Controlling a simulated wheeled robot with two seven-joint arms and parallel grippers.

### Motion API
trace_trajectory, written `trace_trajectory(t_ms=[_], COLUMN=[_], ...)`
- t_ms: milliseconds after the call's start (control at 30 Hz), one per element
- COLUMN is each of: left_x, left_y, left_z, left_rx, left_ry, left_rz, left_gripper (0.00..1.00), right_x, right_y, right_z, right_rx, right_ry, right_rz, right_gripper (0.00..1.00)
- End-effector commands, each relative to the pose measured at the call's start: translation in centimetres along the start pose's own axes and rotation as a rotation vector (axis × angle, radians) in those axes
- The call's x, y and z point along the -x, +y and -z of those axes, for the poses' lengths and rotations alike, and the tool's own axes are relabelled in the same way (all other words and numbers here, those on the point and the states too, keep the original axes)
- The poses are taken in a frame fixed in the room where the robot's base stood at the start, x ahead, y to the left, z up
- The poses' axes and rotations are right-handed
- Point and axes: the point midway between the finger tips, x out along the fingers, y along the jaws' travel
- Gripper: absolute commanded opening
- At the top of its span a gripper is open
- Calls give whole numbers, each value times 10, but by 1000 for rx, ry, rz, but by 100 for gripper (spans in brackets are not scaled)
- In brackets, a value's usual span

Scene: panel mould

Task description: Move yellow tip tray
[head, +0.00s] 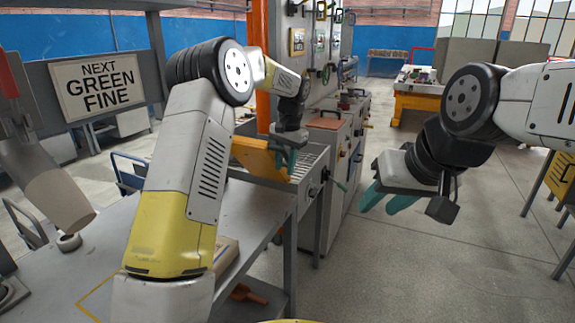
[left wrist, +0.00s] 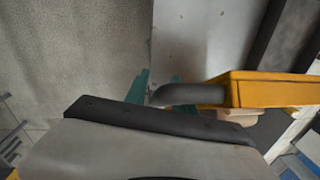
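The yellow tip tray (head: 256,157) stands in front of the roller conveyor in the head view, partly behind my left arm and gripper. In the left wrist view the tray (left wrist: 275,90) is at the right, with a dark bent handle (left wrist: 190,95) pointing left. My left gripper (head: 287,160) is at the tray's right end. Its teal fingers (left wrist: 157,88) show on both sides of the handle's bent end; whether they press on it is hidden. My right gripper (head: 386,197) is open and empty, in the air right of the grey cabinets.
A grey worktable (head: 262,215) lies at the front left, with a roller conveyor (head: 308,165) behind it. Grey machine cabinets (head: 322,140) stand beyond. An orange post (head: 257,30) rises nearby. The floor (head: 400,260) at the right is clear.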

Motion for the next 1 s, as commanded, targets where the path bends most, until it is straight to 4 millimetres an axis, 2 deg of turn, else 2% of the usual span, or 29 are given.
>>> trace_trajectory(t_ms=[33, 133, 1000], left_x=[0, 0, 1], left_y=[0, 0, 0], left_z=[0, 0, 0], left_rx=[0, 0, 0], left_ry=[0, 0, 1], left_rz=[0, 0, 0], left_gripper=[18, 0, 0], right_x=[0, 0, 0], right_y=[0, 0, 0], right_z=[0, 0, 0], right_rx=[0, 0, 0], right_ry=[0, 0, 0], right_rz=[0, 0, 0], right_gripper=[38, 38, 38])
